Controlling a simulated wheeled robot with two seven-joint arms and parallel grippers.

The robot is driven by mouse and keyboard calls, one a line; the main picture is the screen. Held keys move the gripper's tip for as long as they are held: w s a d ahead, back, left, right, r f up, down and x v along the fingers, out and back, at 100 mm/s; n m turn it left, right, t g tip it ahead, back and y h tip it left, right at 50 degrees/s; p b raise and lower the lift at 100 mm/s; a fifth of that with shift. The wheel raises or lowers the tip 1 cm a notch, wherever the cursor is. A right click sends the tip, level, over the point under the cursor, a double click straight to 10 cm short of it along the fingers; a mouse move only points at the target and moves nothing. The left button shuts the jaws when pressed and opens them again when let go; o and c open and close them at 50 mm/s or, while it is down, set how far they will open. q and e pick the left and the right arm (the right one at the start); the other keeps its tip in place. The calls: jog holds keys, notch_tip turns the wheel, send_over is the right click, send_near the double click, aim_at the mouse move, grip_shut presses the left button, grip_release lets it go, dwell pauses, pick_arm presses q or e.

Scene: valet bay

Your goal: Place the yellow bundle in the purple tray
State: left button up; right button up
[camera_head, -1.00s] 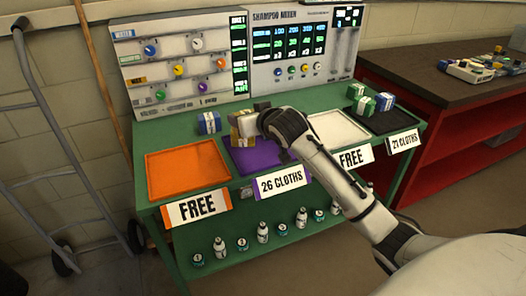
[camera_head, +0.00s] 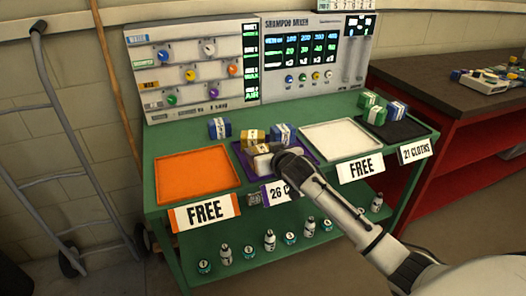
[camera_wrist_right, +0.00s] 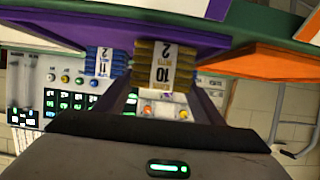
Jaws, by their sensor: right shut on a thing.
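The yellow bundle (camera_head: 250,137) with a white label is at the back left of the purple tray (camera_head: 308,154). In the right wrist view the bundle (camera_wrist_right: 152,78) is between my right gripper's fingers (camera_wrist_right: 165,92), in front of the purple tray's edge (camera_wrist_right: 50,30). My right gripper (camera_head: 255,146) is shut on it in the head view. I cannot tell whether the bundle touches the tray floor. A blue bundle (camera_head: 283,133) stands beside it in the tray, also in the right wrist view (camera_wrist_right: 103,65). My left gripper is not in view.
An empty orange tray (camera_head: 197,172) is left and an empty white tray (camera_head: 342,139) right. A black tray (camera_head: 405,130) has green and blue bundles by it. Another blue bundle (camera_head: 220,128) stands behind, between orange and purple. The mixer panels (camera_head: 315,60) stand at the back.

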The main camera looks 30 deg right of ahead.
jog(key=shift+f, duration=0.1)
jog(key=o, duration=1.1)
jog(key=shift+o, duration=0.2)
jog(key=shift+s+r, duration=0.2)
jog(key=v, duration=1)
jog(key=s+a+f+n+g+y, duration=0.2)
jog(key=s+a+f, duration=0.8)
jog(key=s+f, duration=0.3)
jog(key=s+a+f+n+g+y, duration=0.2)
jog(key=s+a+f+y, duration=0.1)
jog(key=s+a+f, duration=0.8)
jog(key=s+f, duration=0.3)
jog(key=shift+a+n+p, duration=0.25)
jog(key=shift+n+p, duration=0.05)
jog(key=shift+p, duration=0.1)
jog(key=shift+s, duration=0.1)
